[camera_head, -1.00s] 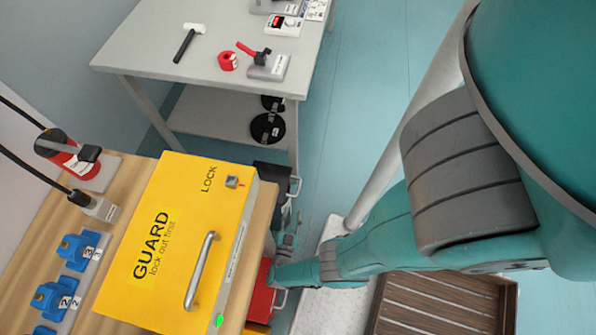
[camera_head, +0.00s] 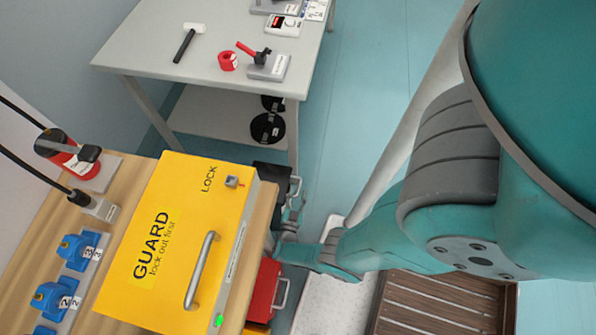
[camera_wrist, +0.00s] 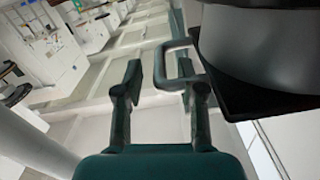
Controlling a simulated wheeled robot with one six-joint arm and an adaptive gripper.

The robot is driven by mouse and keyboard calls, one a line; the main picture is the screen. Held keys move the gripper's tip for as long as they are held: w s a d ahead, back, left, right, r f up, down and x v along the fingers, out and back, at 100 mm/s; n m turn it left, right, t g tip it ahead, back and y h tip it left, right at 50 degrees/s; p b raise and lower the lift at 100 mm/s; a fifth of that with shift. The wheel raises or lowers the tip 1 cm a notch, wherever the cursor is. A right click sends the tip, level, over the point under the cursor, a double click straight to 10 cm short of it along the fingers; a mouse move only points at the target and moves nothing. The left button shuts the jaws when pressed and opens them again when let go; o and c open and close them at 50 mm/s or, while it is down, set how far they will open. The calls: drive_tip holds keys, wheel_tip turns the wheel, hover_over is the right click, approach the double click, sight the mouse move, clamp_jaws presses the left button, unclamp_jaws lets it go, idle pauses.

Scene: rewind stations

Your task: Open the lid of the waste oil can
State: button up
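A black can (camera_head: 270,178) with a pale handle (camera_head: 295,187) on its right side is partly hidden behind the yellow guard box and workbench. In the wrist view, a dark cylindrical can (camera_wrist: 262,50) with a flat black rim fills the upper right, and its grey loop handle (camera_wrist: 160,66) reaches left. My gripper (camera_head: 292,207) is beside the black can's handle. In the wrist view my gripper (camera_wrist: 166,80) is open, with the handle's outer bar appearing between its fingers. I cannot tell whether they touch. No label is readable on the can.
A red can (camera_head: 262,291) with a handle stands nearer along the bench. The yellow guard box (camera_head: 180,240) sits on the wooden bench (camera_head: 115,190). A grey table (camera_head: 140,55) stands beyond. Blue floor (camera_head: 365,70) is open to the right, with a slatted wooden pallet (camera_head: 440,310) lower right.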

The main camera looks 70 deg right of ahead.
drive_tip(key=shift+d, duration=0.6)
drive_tip(key=shift+w, duration=0.1)
clamp_jaws()
